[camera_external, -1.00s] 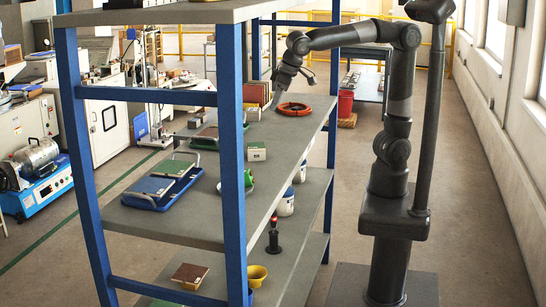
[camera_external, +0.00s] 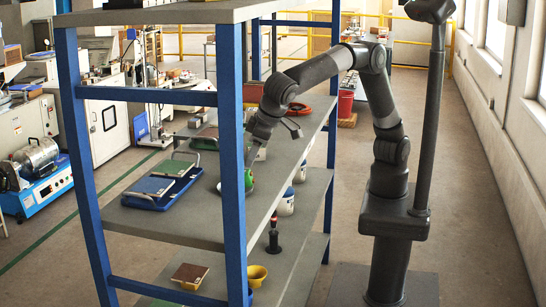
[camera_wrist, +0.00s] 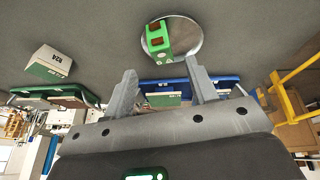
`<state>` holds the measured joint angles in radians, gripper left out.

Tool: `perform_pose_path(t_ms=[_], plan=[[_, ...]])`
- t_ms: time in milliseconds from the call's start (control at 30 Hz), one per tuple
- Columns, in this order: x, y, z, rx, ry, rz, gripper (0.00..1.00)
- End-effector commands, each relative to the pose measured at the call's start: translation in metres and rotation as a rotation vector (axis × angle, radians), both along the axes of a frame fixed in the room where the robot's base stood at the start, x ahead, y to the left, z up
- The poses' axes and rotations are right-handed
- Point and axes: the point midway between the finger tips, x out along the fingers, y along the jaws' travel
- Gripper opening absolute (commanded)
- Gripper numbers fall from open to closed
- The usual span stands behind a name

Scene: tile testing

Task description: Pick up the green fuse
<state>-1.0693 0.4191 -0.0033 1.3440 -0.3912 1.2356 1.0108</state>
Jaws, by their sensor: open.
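The green fuse (camera_wrist: 158,40), with reddish-brown ends, sits on a round metal plate (camera_wrist: 185,38) in the wrist view. In the external view the fuse (camera_external: 249,178) shows beside the blue front post, which hides part of it. My gripper (camera_wrist: 160,82) is open and empty, its two fingers apart. The fuse is ahead of the fingertips, roughly in line with the gap and not between them.
A blue tray (camera_external: 140,203) with flat boards lies on the same grey shelf (camera_external: 205,225). A white-and-green box (camera_wrist: 50,66) and a green tray (camera_wrist: 30,92) are also near. Blue shelf posts (camera_external: 231,170) stand around the shelf.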

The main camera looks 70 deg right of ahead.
Motion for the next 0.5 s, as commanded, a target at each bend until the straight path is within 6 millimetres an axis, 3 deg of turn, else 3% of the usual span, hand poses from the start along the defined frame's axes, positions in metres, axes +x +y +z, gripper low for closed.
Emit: perform_pose_path(t_ms=[500], plan=[[0.022,-0.001,-0.05,-0.002,0.002,0.0,0.53]])
